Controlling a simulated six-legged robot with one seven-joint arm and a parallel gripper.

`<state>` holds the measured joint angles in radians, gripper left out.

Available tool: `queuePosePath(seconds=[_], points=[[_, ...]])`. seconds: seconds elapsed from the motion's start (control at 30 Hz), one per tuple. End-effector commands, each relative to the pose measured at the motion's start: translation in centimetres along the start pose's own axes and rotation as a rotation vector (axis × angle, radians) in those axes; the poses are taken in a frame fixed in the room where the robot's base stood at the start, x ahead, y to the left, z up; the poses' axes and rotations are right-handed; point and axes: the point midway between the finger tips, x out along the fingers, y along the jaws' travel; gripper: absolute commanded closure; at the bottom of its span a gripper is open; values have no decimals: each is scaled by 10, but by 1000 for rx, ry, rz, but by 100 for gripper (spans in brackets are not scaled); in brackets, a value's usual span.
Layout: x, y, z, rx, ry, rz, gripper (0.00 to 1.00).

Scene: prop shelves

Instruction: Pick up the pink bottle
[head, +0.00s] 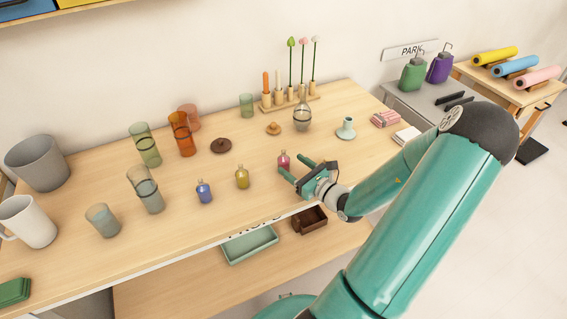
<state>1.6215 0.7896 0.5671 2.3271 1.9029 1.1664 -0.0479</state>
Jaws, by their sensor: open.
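The pink bottle (284,160) is small and stands upright on the wooden table (330,145), right of a yellow bottle (242,177) and a blue bottle (204,191). My gripper (296,170) is open, its two teal fingers pointing left beside the pink bottle. One fingertip appears just below the bottle in the picture, the other to its right. I cannot tell whether either finger touches it. The bottle's lower part is close to the near finger.
Glass tumblers (144,146), a white mug (27,222) and a grey pot (38,162) stand at the left. Trays (250,244) lie below the front edge.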

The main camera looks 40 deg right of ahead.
Motion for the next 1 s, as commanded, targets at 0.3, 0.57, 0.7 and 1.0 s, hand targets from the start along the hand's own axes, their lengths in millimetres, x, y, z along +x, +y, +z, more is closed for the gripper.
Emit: queuePosePath(seconds=[0.3, 0.57, 0.7, 1.0], points=[[46, 3, 1, 0, -2, 5, 38], [50, 2, 1, 0, 0, 3, 38], [50, 3, 1, -1, 0, 3, 61], [50, 3, 1, -1, -1, 3, 88]])
